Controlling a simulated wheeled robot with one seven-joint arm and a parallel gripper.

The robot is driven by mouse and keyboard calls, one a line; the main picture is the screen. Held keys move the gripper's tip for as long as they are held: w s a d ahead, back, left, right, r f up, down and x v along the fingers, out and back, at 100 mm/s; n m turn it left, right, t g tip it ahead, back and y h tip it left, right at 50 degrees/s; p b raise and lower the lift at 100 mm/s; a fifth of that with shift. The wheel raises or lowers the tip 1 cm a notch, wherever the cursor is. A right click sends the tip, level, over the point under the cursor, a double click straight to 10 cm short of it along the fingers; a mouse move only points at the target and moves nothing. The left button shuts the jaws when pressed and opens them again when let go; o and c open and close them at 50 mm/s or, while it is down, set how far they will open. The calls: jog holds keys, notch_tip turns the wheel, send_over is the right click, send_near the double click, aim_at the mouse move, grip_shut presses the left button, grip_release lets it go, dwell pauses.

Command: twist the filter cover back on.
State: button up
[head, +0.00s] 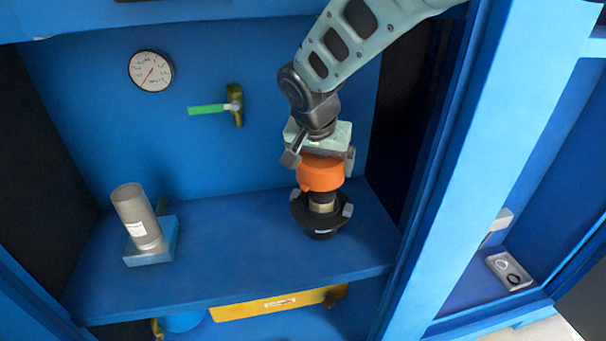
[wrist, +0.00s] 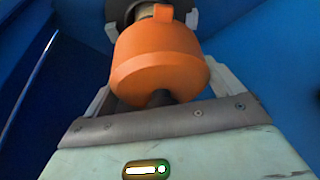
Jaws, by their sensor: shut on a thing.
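The orange filter cover (head: 321,174) is between the jaws of my gripper (head: 321,162), which is shut on it. In the wrist view the orange cover (wrist: 158,60) fills the space between the pale jaws (wrist: 158,75), with a small tab at its far edge. Directly below the cover stands a black round housing (head: 319,221) with grey lugs, on the blue shelf. A brass-coloured part (head: 322,199) shows between cover and housing. Whether the cover touches it or is seated, I cannot tell.
A grey cylinder (head: 136,215) stands tilted in the picture on a blue-grey block (head: 151,246) at the shelf's left. A gauge (head: 151,71) and a green-handled valve (head: 212,108) are on the back wall. The shelf (head: 233,245) between them is clear. A blue post (head: 465,150) stands at right.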

jog(key=shift+w+d, duration=0.1)
jog(key=shift+d, duration=0.15)
notch_tip(320, 180, down, 3)
jog(key=b, duration=0.3)
jog(key=shift+f, duration=0.2)
jog(key=shift+f+b, duration=1.1)
jog(key=shift+f, duration=1.15)
